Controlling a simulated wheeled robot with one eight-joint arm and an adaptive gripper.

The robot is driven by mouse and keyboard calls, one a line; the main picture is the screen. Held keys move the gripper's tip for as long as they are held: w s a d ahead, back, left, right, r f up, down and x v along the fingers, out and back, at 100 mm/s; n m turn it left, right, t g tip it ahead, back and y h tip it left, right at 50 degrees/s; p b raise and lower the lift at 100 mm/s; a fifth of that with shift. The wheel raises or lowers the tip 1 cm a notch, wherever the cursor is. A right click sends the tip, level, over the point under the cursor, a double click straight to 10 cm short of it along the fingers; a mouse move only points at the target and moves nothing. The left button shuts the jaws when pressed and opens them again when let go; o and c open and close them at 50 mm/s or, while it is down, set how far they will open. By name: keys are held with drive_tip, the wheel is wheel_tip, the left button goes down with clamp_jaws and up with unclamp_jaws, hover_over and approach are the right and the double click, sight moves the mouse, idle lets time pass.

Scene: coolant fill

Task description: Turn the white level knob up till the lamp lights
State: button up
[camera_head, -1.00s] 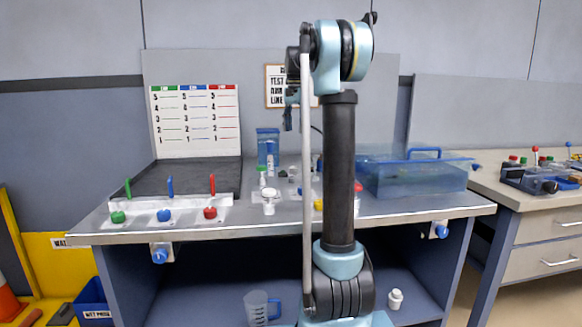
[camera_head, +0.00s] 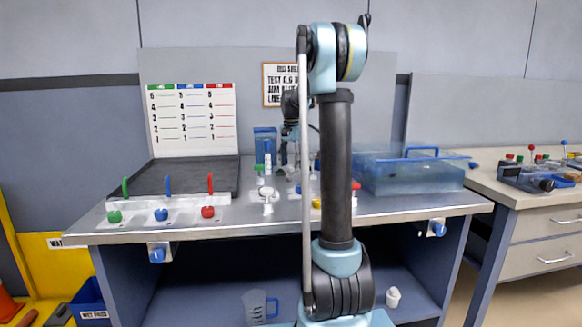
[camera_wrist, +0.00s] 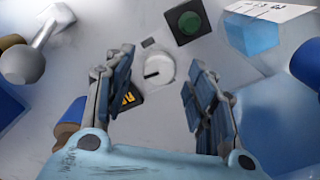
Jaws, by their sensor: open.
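The white level knob (camera_wrist: 158,71) shows in the wrist view as a round dial with a dark pointer line. It lies between and a little beyond the tips of my gripper (camera_wrist: 160,75), which is open and empty, with one finger on each side. A dark square housing with a round green lens (camera_wrist: 190,23), which looks like the lamp, sits just past the knob; I cannot tell whether it is lit. In the head view my gripper (camera_head: 292,165) is low over the bench behind my arm, and the knob cannot be made out there.
A clear blue tank (camera_head: 410,172) stands on the bench at right. Red, blue and green levers on a white base (camera_head: 170,212) stand at left. A white-and-grey fitting (camera_wrist: 25,62) and a blue container (camera_wrist: 252,35) lie close around the knob in the wrist view.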

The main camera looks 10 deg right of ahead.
drive_tip(key=shift+f, duration=0.65)
drive_tip(key=c, duration=1.1)
drive_tip(key=shift+m, duration=0.3)
drive_tip(key=shift+a+m, duration=0.1)
drive_tip(key=shift+m, duration=2.4)
drive_tip(key=shift+w, duration=0.1)
